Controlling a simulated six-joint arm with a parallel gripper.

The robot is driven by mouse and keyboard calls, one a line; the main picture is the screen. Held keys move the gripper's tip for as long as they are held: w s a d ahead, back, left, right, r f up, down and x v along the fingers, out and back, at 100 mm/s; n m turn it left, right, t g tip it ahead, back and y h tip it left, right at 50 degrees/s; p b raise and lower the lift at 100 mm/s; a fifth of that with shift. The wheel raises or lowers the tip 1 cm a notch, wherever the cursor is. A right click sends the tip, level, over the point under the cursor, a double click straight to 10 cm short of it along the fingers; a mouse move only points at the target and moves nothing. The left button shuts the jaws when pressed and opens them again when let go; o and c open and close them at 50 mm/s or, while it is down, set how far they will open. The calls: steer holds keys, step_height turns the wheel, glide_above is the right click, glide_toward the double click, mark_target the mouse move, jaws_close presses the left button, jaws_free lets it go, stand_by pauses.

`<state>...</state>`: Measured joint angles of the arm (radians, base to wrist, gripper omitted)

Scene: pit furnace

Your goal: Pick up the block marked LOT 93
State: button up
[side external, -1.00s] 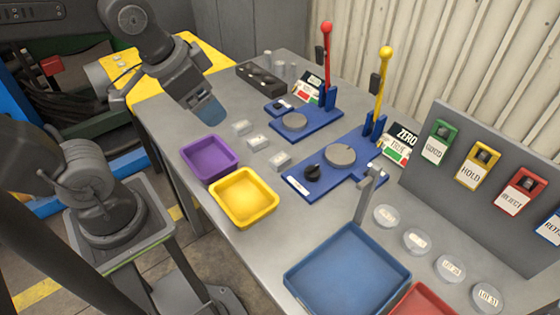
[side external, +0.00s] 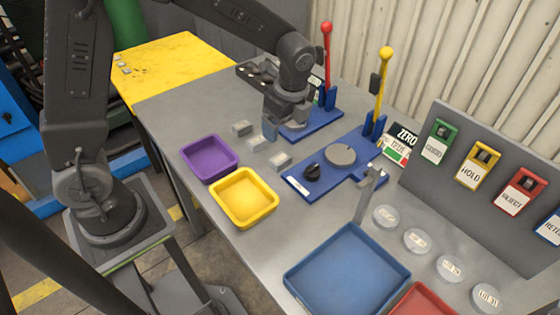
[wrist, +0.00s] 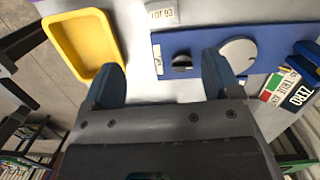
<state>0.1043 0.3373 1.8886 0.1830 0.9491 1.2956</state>
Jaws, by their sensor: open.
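The block marked LOT 93 (wrist: 162,13) is pale, with a white label, at the top edge of the wrist view, partly cut off. By its place between the yellow tray and the blue board, it appears to be the nearest of three small grey blocks in the side view (side external: 280,161). My gripper (wrist: 162,80) is open and empty, its two blue fingers spread apart below the block in the wrist view. In the side view my gripper (side external: 270,130) hangs near the row of blocks; its fingertips are partly hidden by the wrist.
Two other blocks (side external: 242,128) (side external: 257,143) lie in the row. A yellow tray (side external: 272,210) and purple tray (side external: 232,165) stand to the left. A blue board with a knob and disc (side external: 310,190) is close on the right, with a yellow-knobbed lever (side external: 381,85) behind.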

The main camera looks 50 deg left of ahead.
glide_above(280, 158)
steer(key=d, duration=0.1)
steer(key=f, duration=0.6)
steer(key=shift+s+f, duration=0.2)
steer(key=shift+f, duration=0.15)
steer(key=shift+w+a+f, duration=0.1)
steer(key=shift+a+f, duration=0.1)
steer(key=shift+f, duration=1.15)
steer(key=shift+w+a+f, duration=0.1)
steer(key=shift+a+f, duration=0.1)
steer(key=shift+f, duration=1.15)
steer(key=shift+r, duration=0.1)
steer(key=c, duration=1.2)
